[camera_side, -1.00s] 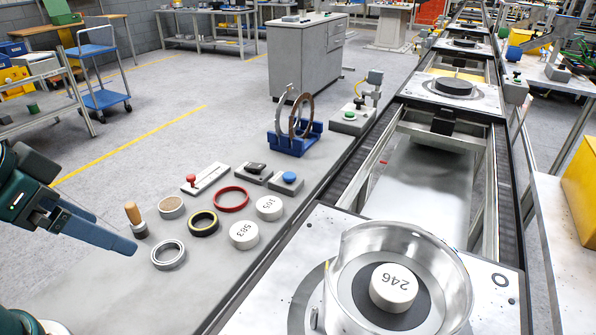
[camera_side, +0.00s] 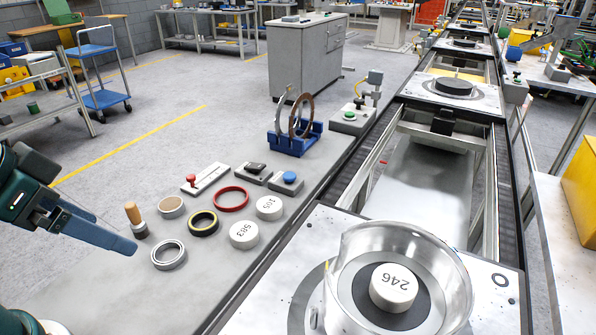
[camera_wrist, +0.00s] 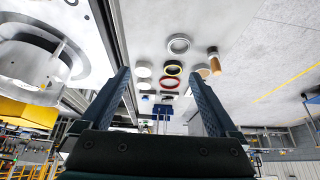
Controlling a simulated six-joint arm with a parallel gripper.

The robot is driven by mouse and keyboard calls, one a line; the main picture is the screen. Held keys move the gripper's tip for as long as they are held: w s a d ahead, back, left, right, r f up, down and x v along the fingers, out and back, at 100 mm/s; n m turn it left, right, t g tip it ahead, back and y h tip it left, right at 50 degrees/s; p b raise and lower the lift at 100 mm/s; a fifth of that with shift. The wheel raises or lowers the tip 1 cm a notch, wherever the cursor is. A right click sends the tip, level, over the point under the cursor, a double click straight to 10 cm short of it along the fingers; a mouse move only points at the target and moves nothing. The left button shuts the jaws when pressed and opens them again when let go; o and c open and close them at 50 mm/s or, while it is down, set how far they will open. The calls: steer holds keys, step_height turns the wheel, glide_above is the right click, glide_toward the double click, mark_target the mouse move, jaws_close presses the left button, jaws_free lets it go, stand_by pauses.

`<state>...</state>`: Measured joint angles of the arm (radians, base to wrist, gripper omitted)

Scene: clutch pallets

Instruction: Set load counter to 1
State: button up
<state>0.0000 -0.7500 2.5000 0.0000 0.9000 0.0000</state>
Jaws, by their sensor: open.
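No counter with a readable number scale shows in the views. Three small controls sit on the grey bench: a red-knobbed slider (camera_side: 205,178), a black-topped switch (camera_side: 257,170) and a blue push button (camera_side: 287,182). A control box with a green button (camera_side: 349,119) stands farther back beside the conveyor. My gripper (camera_side: 118,240) is at the left in the side view, above the bench and apart from the controls. In the wrist view my gripper (camera_wrist: 158,75) has its two fingers wide apart with nothing held between them.
Discs 583 (camera_side: 244,235) and 105 (camera_side: 269,207), several rings and a wooden-handled tool (camera_side: 134,218) lie on the bench. A blue rack (camera_side: 292,144) holds upright rings.

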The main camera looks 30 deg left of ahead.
steer(key=c, duration=0.6)
steer(key=w+r+m+t, duration=0.1)
steer(key=w+r+m, duration=0.2)
steer(key=m, duration=0.5)
steer(key=m+g+y, duration=0.2)
steer(key=m+y, duration=0.1)
steer(key=m, duration=1.6)
glide_above(190, 177)
steer(key=s+d, duration=0.2)
steer(key=d, duration=0.2)
step_height(190, 177, down, 6)
steer(key=shift+g, duration=0.7)
steer(key=x, duration=0.3)
steer(key=s+x, duration=0.1)
steer(key=x, duration=0.5)
steer(key=shift+s+a+f, duration=0.1)
steer(key=shift+a+f, duration=0.3)
steer(key=shift+a, duration=0.05)
steer(key=shift+a+f, duration=0.1)
steer(key=shift+f, duration=0.35)
